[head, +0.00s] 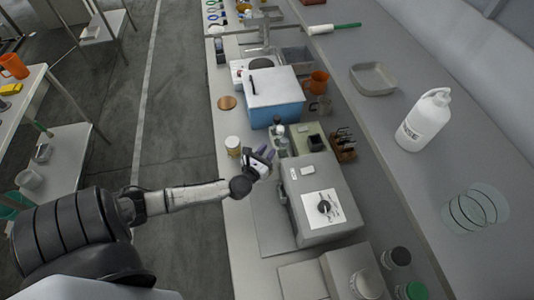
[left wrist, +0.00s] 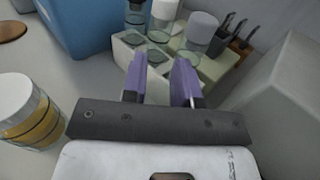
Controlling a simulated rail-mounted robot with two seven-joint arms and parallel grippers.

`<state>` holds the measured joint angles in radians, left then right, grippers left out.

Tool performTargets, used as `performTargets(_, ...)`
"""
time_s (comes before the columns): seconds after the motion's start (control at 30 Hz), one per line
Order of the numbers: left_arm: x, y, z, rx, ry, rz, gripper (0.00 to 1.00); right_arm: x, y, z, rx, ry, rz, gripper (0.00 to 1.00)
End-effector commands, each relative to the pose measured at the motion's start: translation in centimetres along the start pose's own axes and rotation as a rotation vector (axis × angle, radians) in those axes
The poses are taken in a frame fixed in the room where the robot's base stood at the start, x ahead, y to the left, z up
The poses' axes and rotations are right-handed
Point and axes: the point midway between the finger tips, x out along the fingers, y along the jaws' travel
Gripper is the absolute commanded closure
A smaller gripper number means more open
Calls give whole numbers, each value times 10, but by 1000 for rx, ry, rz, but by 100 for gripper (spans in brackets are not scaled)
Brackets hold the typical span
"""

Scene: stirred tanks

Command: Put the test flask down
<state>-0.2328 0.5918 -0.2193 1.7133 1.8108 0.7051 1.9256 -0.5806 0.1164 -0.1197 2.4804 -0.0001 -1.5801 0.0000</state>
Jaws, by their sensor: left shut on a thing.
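My left gripper (head: 266,157) is over the bench beside a small pale rack. In the left wrist view its two purple fingers (left wrist: 160,80) stand a small gap apart and point at the rack (left wrist: 128,54). The gripper is shut on what I take to be the test flask, but its outline between the fingers is unclear. A clear flask with a grey cap (left wrist: 203,25) shows just beyond the right finger. A white-capped flask (left wrist: 164,10) and a dark-capped one (left wrist: 136,8) stand behind the rack's front. My right gripper is in neither view.
A blue box with a white lid (head: 275,98) stands behind the gripper. A jar with yellow contents (head: 233,146) stands to its left. A grey instrument (head: 320,210) is in front on the right. A brown rack with dark handles (head: 343,146) is farther right.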

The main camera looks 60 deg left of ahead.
Motion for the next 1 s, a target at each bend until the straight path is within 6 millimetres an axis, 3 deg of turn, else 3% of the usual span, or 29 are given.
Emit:
performTargets(0.5,0,0,-10,0,-1,1,100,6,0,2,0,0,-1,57)
performTargets(0.53,0,0,-8,1,-1,0,70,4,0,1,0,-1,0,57)
performTargets(0.77,0,0,-8,1,-1,0,48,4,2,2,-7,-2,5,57)
performTargets(1.0,0,0,-7,1,-1,0,47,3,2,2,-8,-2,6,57)
